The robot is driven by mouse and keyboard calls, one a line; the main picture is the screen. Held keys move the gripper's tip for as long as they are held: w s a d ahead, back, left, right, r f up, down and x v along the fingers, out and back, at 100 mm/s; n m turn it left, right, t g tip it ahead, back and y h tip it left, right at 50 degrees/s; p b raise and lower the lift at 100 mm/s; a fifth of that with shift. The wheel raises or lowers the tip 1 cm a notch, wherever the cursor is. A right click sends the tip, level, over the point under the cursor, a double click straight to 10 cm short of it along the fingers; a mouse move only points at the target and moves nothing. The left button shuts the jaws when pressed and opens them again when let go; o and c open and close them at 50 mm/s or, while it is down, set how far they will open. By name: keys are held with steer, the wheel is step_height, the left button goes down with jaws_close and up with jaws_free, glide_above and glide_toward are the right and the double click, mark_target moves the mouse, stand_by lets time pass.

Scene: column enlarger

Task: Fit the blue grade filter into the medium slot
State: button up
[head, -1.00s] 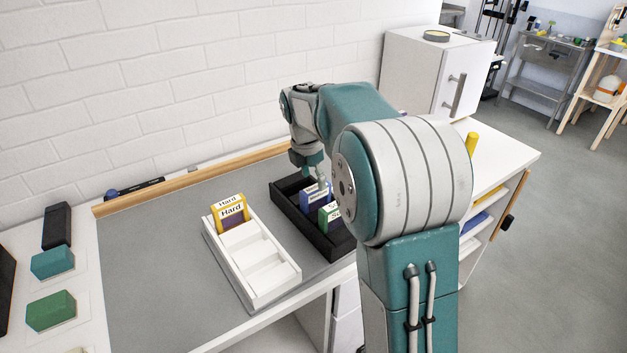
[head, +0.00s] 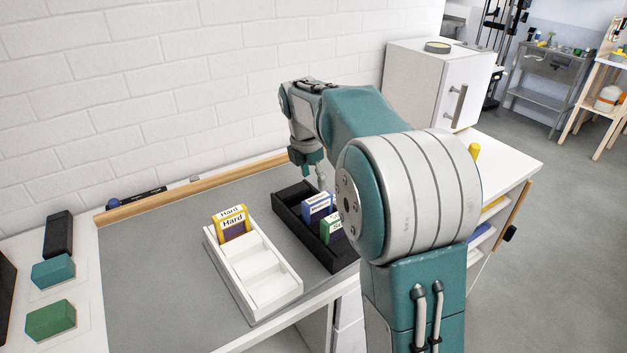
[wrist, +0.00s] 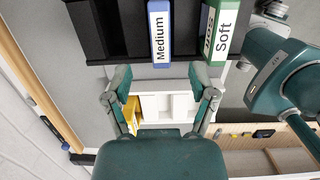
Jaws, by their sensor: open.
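The blue filter labelled Medium (head: 314,206) stands in the black tray (head: 287,212); it also shows in the wrist view (wrist: 160,36). The green Soft filter (wrist: 221,32) stands beside it. My gripper (head: 321,180) is over the black tray, close to the blue filter. In the wrist view its two fingers (wrist: 160,78) are apart with nothing between them, and the blue filter lies beyond the tips. The white rack (head: 285,299) holds the yellow Hard filter (head: 234,222) in its back slot. Its other slots look empty; my arm partly hides the black tray.
The white rack and black tray sit side by side on a grey mat (head: 150,270). Teal (head: 53,270) and green (head: 50,319) blocks lie at the left. A wooden strip (head: 150,205) and brick wall (head: 130,100) bound the back. A white cabinet (head: 418,85) stands behind my arm.

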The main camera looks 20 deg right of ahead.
steer(key=shift+r, duration=0.45)
step_height(320, 180, up, 11)
steer(key=a, duration=0.2)
steer(key=s+a+r+m+t, duration=0.2)
steer(key=s+m, duration=0.3)
steer(key=s, duration=0.3)
steer(key=s+a+f+m+t+y, duration=0.1)
steer(key=s+a+f+m, duration=0.1)
steer(key=s+f+m, duration=0.4)
steer(key=s+a+f+m+t, duration=0.2)
steer(key=s+f+m, duration=0.4)
steer(key=s, duration=0.8)
steer(key=m, duration=0.3)
steer(key=shift+s+f+m+y, duration=0.2)
steer(key=shift+s+m+y, duration=0.05)
steer(key=shift+m+y, duration=0.15)
